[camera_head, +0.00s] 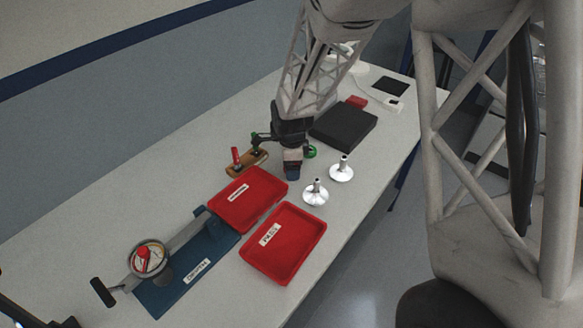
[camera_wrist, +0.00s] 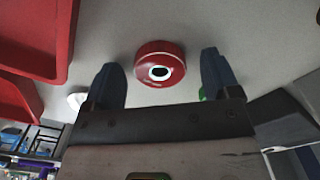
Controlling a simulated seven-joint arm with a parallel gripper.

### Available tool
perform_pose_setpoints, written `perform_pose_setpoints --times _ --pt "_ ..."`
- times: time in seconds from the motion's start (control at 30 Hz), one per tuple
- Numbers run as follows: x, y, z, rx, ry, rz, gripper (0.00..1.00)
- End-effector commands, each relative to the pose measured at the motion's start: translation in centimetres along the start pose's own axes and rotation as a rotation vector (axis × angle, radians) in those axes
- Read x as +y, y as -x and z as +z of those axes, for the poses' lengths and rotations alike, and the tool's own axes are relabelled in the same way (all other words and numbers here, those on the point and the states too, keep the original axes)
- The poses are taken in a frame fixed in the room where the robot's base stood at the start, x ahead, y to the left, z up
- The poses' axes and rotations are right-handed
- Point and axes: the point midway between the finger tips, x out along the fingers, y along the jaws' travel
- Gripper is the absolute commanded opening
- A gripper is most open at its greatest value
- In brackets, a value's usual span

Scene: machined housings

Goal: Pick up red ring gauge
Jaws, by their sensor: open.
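The red ring gauge (camera_wrist: 158,68), a short red cylinder with a pale-rimmed dark hole, rests on the table in the wrist view. It appears between the two dark blue fingers of my gripper (camera_wrist: 162,62), with a visible gap on each side. I cannot tell how far the fingertips are above or short of it. In the head view my gripper (camera_head: 292,172) points down over the table behind the red trays, and the ring gauge is not visible there, probably hidden by the gripper.
Two red trays (camera_head: 212,207) (camera_head: 284,276) and two white flanged parts (camera_head: 316,193) (camera_head: 341,170) stand near. A green ring (camera_head: 311,152) is close beside my gripper. A wooden holder (camera_head: 240,168) is left; a dark plate (camera_head: 343,127) lies behind right. A blue fixture (camera_head: 190,272) is front left.

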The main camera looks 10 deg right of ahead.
Motion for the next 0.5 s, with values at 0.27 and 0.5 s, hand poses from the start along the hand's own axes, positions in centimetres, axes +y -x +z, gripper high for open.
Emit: perform_pose_setpoints --times 0.27,0.5 --pt "0.00 0.02 0.00 0.000 0.000 0.000 0.73" --pt "0.00 0.02 0.00 0.000 0.000 0.000 0.36"
